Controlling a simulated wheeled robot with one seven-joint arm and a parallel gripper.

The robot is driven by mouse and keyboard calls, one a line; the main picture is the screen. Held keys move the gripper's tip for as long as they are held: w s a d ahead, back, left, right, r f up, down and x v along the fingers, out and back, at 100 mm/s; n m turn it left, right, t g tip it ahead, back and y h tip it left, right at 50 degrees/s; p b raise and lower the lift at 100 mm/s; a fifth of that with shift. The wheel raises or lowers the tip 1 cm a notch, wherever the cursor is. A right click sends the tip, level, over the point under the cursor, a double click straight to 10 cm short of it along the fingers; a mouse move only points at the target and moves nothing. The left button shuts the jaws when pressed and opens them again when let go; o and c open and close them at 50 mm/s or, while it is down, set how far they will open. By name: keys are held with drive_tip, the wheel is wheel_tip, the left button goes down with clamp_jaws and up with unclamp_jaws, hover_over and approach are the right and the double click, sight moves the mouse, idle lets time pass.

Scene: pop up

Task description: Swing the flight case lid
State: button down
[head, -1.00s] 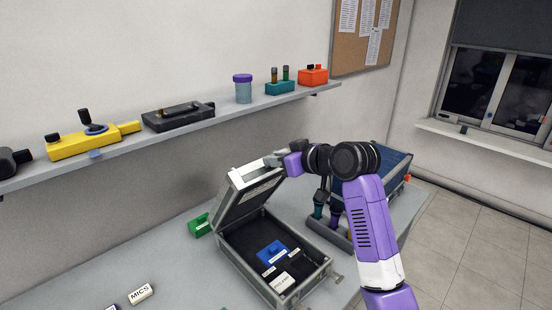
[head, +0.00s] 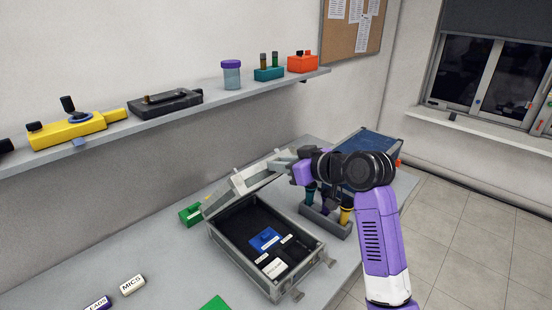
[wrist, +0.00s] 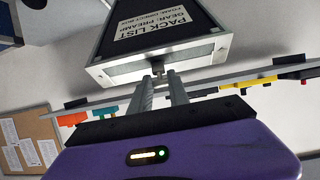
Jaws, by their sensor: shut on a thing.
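The grey-edged flight case (head: 238,258) sits on the table, with a dark lining. Its lid (head: 250,180) is partly raised from the far-left edge, tilted over the case. Inside the case are a blue piece (head: 265,238), a white block (head: 275,268) and small white labels. My gripper (head: 279,165) is at the lid's free edge. In the wrist view, my gripper's fingers (wrist: 163,85) are shut on a small latch (wrist: 157,70) at the middle of the lid's rim. The lid's lining (wrist: 150,25) carries a "PACK LIST" label there. The fingertips' contact is small in view.
A green piece (head: 190,214) lies left of the case. A grey rack with bottles (head: 325,222) and a blue case (head: 372,155) stand at the right, near my arm. A "MICS" block (head: 132,284) lies front left. A wall shelf (head: 215,100) runs behind.

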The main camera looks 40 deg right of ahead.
drive_tip(key=shift+s+f+b, duration=0.4)
drive_tip(key=shift+s+f, duration=1.2)
drive_tip(key=shift+s, duration=0.4)
drive_tip(key=shift+b, duration=0.3)
drive_tip(key=s+f+b, duration=0.6)
drive_tip(key=s+f, duration=0.1)
drive_tip(key=f, duration=0.2)
drive_tip(key=shift+f, duration=0.25)
